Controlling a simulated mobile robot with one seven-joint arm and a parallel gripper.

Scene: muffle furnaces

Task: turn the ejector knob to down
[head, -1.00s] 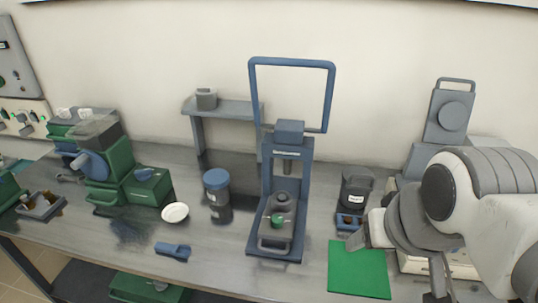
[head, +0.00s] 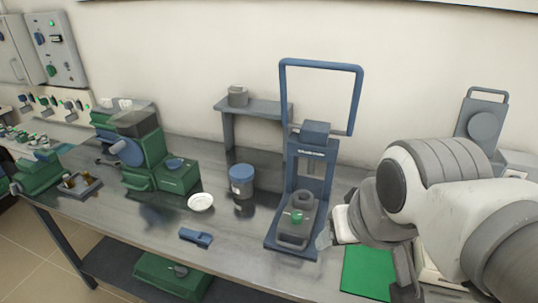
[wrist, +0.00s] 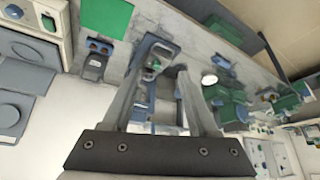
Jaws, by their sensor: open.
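A blue press (head: 310,180) with a tall loop handle stands on the bench right of centre in the head view. A grey block with a green knob (head: 297,217) sits on its base. The green knob also shows small in the wrist view (wrist: 155,65), between the fingers. Which way the knob points is too small to tell. My gripper (head: 365,252) is right of the press in the head view, apart from the knob. In the wrist view my gripper (wrist: 162,72) has its two fingers spread with nothing held.
A green mat (head: 366,272) lies under my arm. Left of the press stand a blue-lidded jar (head: 241,182), a white dish (head: 200,202) and a blue tool (head: 196,237). A green machine (head: 145,160) stands farther left. A grey shelf (head: 255,107) is behind.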

